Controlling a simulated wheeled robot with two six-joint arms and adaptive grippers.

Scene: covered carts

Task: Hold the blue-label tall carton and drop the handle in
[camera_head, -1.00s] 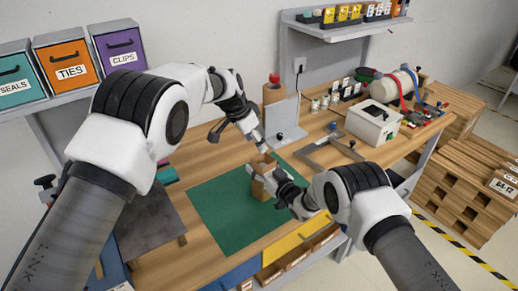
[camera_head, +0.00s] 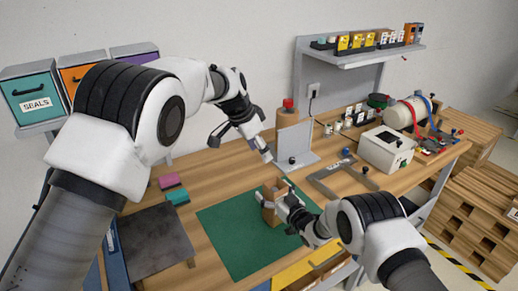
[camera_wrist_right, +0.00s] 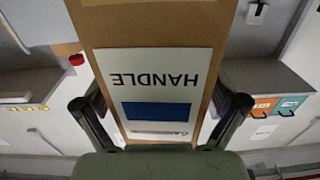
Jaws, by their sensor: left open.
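The blue-label tall carton (camera_head: 269,212) stands upright on the green mat (camera_head: 235,245), brown with what looks like an open top. In the right wrist view its white label (camera_wrist_right: 160,92) reads HANDLE upside down, with a blue block. My right gripper (camera_head: 279,203) has its fingers against both sides of the carton; the wrist view shows one finger at each edge. My left gripper (camera_head: 241,148) is open above and slightly left of the carton, clear of it. I see nothing between its fingers. I cannot make out a handle, and the carton's inside is hidden.
A grey angled frame (camera_head: 338,181) lies to the right. A dark board (camera_head: 155,240) and pink and teal blocks (camera_head: 177,197) lie left.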

